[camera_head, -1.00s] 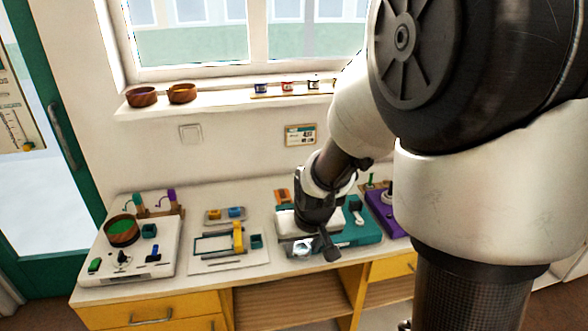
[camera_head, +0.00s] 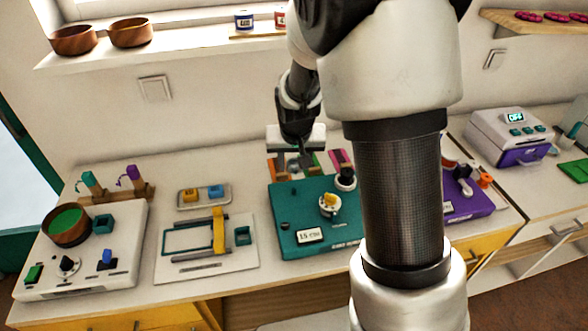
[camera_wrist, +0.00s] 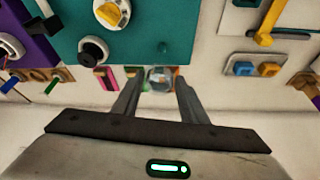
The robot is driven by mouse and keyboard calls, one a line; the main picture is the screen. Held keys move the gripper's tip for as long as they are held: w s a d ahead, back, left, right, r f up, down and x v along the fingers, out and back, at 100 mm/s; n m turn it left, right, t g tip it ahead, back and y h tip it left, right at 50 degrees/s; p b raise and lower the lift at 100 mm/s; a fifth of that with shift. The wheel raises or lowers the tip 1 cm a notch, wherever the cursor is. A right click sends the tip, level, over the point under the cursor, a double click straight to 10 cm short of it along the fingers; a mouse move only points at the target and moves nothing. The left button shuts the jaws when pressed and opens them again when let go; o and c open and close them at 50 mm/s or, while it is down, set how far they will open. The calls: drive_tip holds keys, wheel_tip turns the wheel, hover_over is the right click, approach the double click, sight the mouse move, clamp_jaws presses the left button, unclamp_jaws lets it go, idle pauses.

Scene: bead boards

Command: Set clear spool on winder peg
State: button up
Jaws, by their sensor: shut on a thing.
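My gripper (camera_head: 304,162) is behind the teal winder board (camera_head: 285,252), at the coloured items along its back edge. In the wrist view its two fingers (camera_wrist: 160,84) are shut on the clear spool (camera_wrist: 160,74), a small see-through piece. The spool cannot be made out in the head view. The teal board carries a yellow knob (camera_head: 329,204), a black round part (camera_head: 345,178) and a small dark peg (camera_head: 284,226). I cannot tell for certain which part is the winder peg.
Pink (camera_head: 340,160) and orange items stand behind the teal board, close to my fingers. A purple board (camera_head: 470,205) lies to the right. A white frame board (camera_head: 180,272) and a white board with a wooden bowl (camera_head: 66,228) lie to the left.

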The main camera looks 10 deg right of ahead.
drive_tip(key=b, duration=0.4)
hover_over(294, 189)
drive_tip(key=shift+s+f, duration=0.2)
drive_tip(key=shift+f, duration=2.85)
drive_tip(key=shift+s, duration=0.15)
drive_tip(key=shift+f, duration=0.2)
drive_tip(key=shift+f+b, duration=0.6)
drive_tip(key=shift+b, duration=0.05)
drive_tip(key=shift+f, duration=0.1)
drive_tip(key=shift+f+b, duration=0.8)
drive_tip(key=shift+f, duration=0.15)
